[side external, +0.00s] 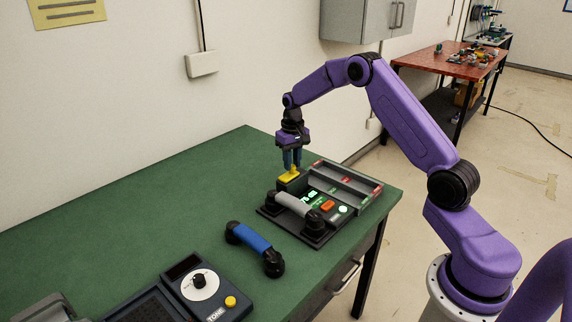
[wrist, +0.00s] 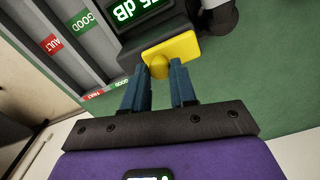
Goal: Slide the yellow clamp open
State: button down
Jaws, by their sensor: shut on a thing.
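The yellow clamp (side external: 289,174) sits on a dark block at the back left of the test station (side external: 332,233) on the green table. In the wrist view the yellow clamp (wrist: 177,54) shows as a slab with a round knob in front of a green-lit display reading dB. My gripper (side external: 291,165) points down at the clamp from above. In the wrist view the blue fingertips of my gripper (wrist: 161,72) are shut on the clamp's round knob, one on each side. The far faces of the fingertips are hidden.
A grey handset (side external: 294,204) lies across the test station. Trays labelled good and fault (side external: 345,184) run along its right. A blue handset (side external: 255,246) and a tone unit (side external: 205,290) lie in front. The table's left rear is clear.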

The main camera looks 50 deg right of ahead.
aim_at(293, 165)
jog(key=shift+d, duration=0.35)
jog(key=c, duration=0.9)
grip_release()
jog(key=shift+a, duration=0.1)
jog(key=shift+r, duration=0.25)
notch_tip(293, 165, up, 17)
